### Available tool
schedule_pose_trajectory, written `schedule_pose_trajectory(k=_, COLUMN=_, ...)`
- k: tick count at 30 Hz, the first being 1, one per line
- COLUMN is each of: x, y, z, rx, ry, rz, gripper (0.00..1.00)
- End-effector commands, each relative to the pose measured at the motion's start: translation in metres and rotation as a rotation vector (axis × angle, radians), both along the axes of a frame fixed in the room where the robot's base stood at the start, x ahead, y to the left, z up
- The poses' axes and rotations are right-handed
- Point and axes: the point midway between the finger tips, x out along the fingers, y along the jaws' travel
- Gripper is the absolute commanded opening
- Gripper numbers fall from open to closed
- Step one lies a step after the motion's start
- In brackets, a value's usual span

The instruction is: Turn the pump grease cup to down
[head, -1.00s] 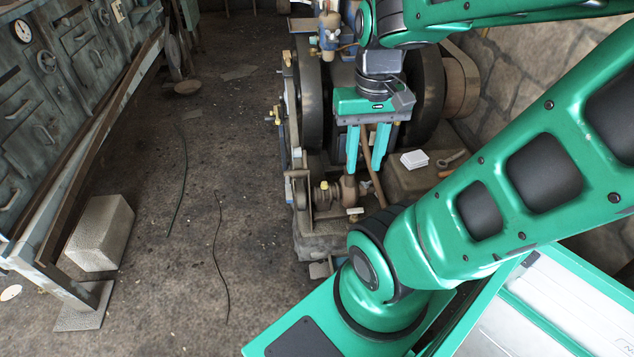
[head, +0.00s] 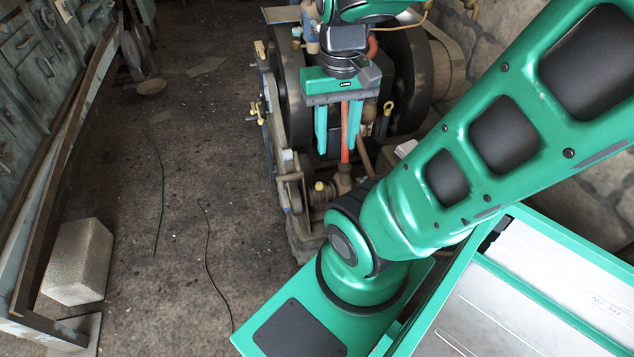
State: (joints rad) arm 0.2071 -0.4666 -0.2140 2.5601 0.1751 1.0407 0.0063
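My gripper (head: 337,151) points down in front of the engine, its two cyan fingers apart, with nothing visibly held. A reddish upright rod (head: 344,135) shows in the gap between the fingers; I cannot tell its depth relative to them. Below the fingertips, low on the engine's front, is pump-like metalwork with a small brass-coloured cap (head: 319,186), which may be the pump grease cup. It is too small to tell which way it is turned. The fingers appear apart from it. My arm hides the area to its right.
The engine's dark flywheels (head: 290,85) stand behind my gripper. Brass fittings (head: 256,110) line its left side. A workbench with drawers (head: 25,60) and a pale block (head: 76,262) are at left. Open floor (head: 185,200) lies between, with thin cables on it. A stone wall (head: 580,190) is at right.

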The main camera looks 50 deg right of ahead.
Motion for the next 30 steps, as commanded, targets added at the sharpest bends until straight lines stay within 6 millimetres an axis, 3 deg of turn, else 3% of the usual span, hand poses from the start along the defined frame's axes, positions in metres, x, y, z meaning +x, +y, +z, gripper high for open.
schedule_pose_trajectory(k=2, x=-0.009, y=-0.001, z=0.005, rx=-0.001, ry=-0.013, rz=0.006, gripper=0.41)
schedule_pose_trajectory(k=5, x=0.000, y=-0.007, z=0.005, rx=-0.005, ry=-0.010, rz=0.030, gripper=0.41)
schedule_pose_trajectory(k=14, x=0.080, y=-0.052, z=-0.013, rx=-0.033, ry=0.014, rz=0.240, gripper=0.41)
schedule_pose_trajectory(k=23, x=0.162, y=-0.110, z=-0.066, rx=-0.043, ry=0.035, rz=0.488, gripper=0.41)
schedule_pose_trajectory(k=30, x=0.215, y=-0.158, z=-0.134, rx=-0.036, ry=0.046, rz=0.687, gripper=0.41)
